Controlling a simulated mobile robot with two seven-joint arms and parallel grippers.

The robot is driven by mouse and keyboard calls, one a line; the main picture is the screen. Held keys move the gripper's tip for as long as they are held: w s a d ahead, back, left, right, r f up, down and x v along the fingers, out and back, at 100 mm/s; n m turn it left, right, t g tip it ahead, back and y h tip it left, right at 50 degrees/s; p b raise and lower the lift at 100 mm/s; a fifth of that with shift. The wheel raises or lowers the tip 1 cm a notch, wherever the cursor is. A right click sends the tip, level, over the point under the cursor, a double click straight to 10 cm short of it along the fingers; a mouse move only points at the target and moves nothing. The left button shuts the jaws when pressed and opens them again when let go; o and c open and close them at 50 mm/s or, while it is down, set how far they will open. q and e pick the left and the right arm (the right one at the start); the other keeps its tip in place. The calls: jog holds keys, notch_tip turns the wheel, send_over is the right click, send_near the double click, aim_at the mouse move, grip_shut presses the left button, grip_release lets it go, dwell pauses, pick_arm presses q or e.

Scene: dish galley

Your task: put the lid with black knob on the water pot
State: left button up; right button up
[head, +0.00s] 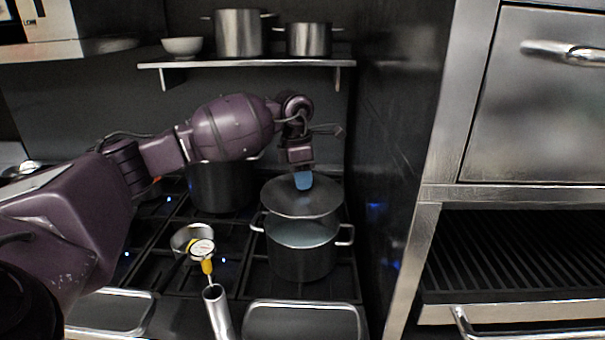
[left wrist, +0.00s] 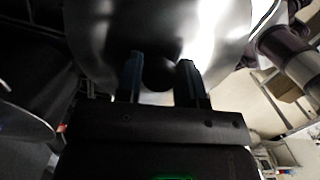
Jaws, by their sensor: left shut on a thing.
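The lid (head: 290,204) is a round metal disc, held roughly level above the water pot. My left gripper (head: 303,182), with blue fingertips, is shut on its black knob, which shows dark between the two fingers in the left wrist view (left wrist: 158,74). The lid's underside is hidden from the head view. The water pot (head: 300,264) is a two-handled steel pot on the stove's right side. The lid covers the back of its mouth, and pale water shows in the front part. Whether the lid's back edge touches the rim cannot be told. My right gripper is not in view.
A tall dark pot (head: 222,187) stands behind and left. A small saucepan (head: 186,234) with a yellow-stemmed dial thermometer (head: 203,248) is at left. A shelf (head: 245,63) with pots and a bowl is above. A dark wall panel (head: 385,190) rises close at right.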

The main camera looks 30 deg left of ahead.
pick_arm(q)
jog(key=shift+f+b, duration=0.4)
jog(key=shift+f, duration=0.4)
jog(key=shift+f+b, duration=0.65)
jog(key=shift+f, duration=0.7)
jog(key=shift+f+b, duration=0.7)
jog(key=shift+f, duration=0.65)
